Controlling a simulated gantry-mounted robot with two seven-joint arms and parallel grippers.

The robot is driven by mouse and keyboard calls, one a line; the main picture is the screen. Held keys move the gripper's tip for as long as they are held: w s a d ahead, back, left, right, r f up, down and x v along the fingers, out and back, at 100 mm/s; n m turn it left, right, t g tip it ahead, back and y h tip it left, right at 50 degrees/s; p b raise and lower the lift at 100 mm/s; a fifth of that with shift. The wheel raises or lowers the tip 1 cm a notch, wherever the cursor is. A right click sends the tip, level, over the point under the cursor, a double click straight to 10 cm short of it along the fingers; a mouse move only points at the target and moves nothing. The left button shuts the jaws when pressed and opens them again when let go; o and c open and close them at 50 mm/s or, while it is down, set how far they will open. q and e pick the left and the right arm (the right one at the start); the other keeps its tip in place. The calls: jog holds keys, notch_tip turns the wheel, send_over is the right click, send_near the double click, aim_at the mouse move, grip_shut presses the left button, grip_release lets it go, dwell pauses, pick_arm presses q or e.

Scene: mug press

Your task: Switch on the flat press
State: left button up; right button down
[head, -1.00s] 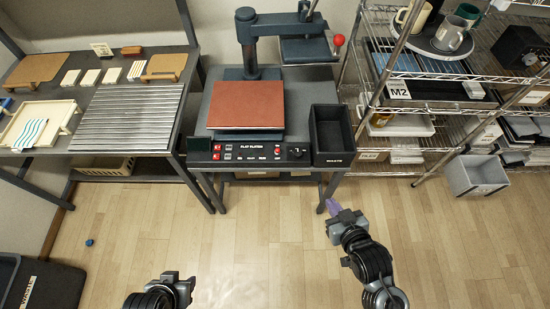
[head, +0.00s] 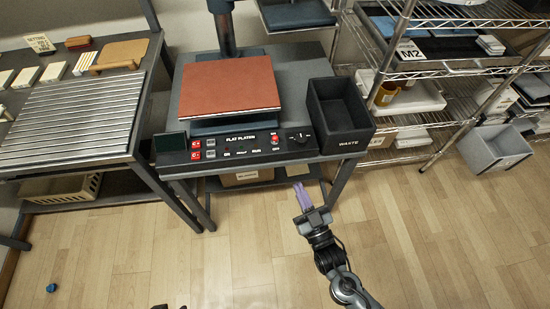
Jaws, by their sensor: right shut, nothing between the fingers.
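The flat press stands in the middle of the head view, with a reddish-brown platen (head: 232,88) on top. Its dark front control panel (head: 240,146) reads "FLAT PLATEN" and has red switches (head: 196,150) at the left, a red button (head: 275,139) and a dark knob (head: 299,136) at the right. My right gripper (head: 301,191), with purple fingers, is shut and empty. It shows just below the panel's right part in the picture, apart from the panel. Only a small dark bit at the bottom edge may be my left arm; its gripper does not show.
A black waste bin (head: 340,115) stands just right of the panel. A ribbed metal rack (head: 75,122) lies on the table at left. A wire shelf (head: 425,68) stands at right, with a grey bin (head: 495,148) on the floor. The floor in front is clear apart from a small blue object (head: 51,288).

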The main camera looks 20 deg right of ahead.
aim_at(276, 141)
pick_arm(q)
notch_tip(276, 141, down, 3)
jog(key=shift+b, duration=0.95)
pick_arm(e)
jog(key=shift+w+f, duration=0.15)
jog(key=shift+f, duration=0.4)
jog(key=shift+w+f, duration=0.15)
jog(key=shift+f, duration=0.35)
pick_arm(q)
jog(key=shift+s, duration=0.1)
jog(key=shift+r+p, duration=0.6)
pick_arm(e)
jog(key=x, duration=1.4)
jog(key=shift+r, duration=0.15)
